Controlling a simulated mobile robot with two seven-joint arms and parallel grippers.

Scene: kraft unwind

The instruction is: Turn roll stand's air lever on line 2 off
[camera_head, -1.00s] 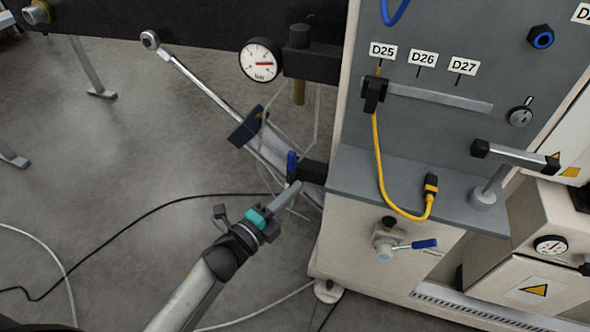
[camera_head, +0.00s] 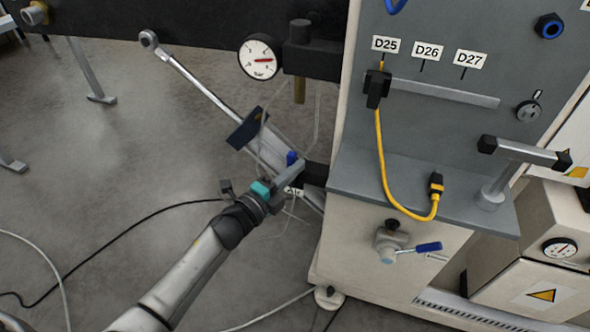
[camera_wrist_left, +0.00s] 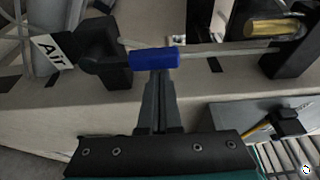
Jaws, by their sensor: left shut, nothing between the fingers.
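The air lever has a blue handle (camera_wrist_left: 155,59) on a black fitting beside a white "Air" label (camera_wrist_left: 54,50). In the wrist view the handle lies sideways across the tips of my left gripper (camera_wrist_left: 159,78). The fingers are shut with nothing between them. Their tips meet the handle's near edge; I cannot tell whether they touch. In the head view my left gripper (camera_head: 297,167) is at the blue handle (camera_head: 291,158) and hides its lower part. The label (camera_head: 293,190) shows just below the gripper. My right gripper is not in view.
Another blue-handled valve (camera_head: 428,247) sits on the cabinet front to the right. A pressure gauge (camera_head: 260,57) and a grey diagonal bar (camera_head: 200,85) are above and behind the lever. A yellow cable (camera_head: 381,165) hangs at the grey panel. Floor is open to the left.

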